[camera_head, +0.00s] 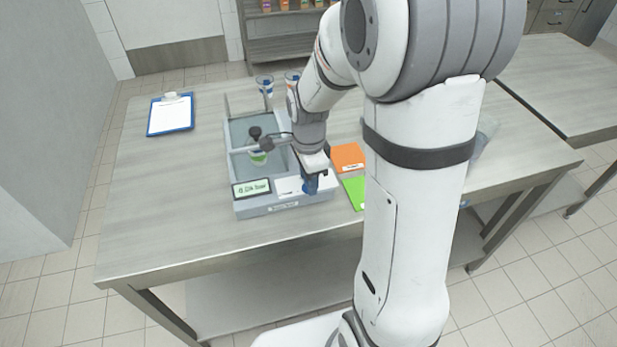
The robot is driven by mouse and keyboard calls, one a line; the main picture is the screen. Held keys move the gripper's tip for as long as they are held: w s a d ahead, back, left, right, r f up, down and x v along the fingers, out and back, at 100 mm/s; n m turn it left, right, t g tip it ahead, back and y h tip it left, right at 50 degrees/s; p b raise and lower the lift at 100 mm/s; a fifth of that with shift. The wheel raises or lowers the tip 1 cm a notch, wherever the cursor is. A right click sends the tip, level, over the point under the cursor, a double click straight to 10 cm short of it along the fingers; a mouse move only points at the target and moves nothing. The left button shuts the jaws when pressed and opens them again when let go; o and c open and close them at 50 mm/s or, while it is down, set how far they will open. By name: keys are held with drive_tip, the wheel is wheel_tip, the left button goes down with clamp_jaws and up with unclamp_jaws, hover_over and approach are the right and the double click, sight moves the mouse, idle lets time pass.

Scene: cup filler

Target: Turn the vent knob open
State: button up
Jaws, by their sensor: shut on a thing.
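The cup filler (283,208) is a grey machine with a tray-like base on the table, left of my arm. A small display (251,188) with green text sits at its front left. A cup with green contents (258,158) stands inside it, under a dark nozzle part (255,132). My gripper (315,177) points down at the machine's front right corner. It is shut on a small blue knob (311,187), which looks like the vent knob. The jaws hide much of the knob, so its angle cannot be read.
An orange square (348,157) and a green square (355,190) lie right of the machine, partly behind my arm. A blue clipboard (170,114) lies at the far left. Clear cups with blue (265,86) stand behind the machine. The table's left and front are clear.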

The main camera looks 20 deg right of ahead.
drive_tip(key=shift+m, duration=0.6)
drive_tip(key=o, duration=1)
wheel_tip(320, 180, up, 8)
drive_tip(key=shift+f, duration=0.1)
idle(0.3)
drive_tip(key=shift+s+r+n, duration=0.25)
drive_tip(key=shift+s+n, duration=0.05)
drive_tip(key=shift+n, duration=0.1)
drive_tip(key=s+r+n+t, duration=0.1)
drive_tip(key=s+n, duration=0.3)
drive_tip(key=n, duration=0.1)
drive_tip(key=s+r+n, duration=0.1)
drive_tip(key=s+n, duration=0.4)
drive_tip(key=n, duration=0.1)
drive_tip(key=s+r+n+t, duration=0.1)
drive_tip(key=s+n, duration=0.4)
drive_tip(key=n, duration=0.1)
drive_tip(key=shift+d+r+t, duration=0.1)
drive_tip(key=shift+r+t, duration=0.2)
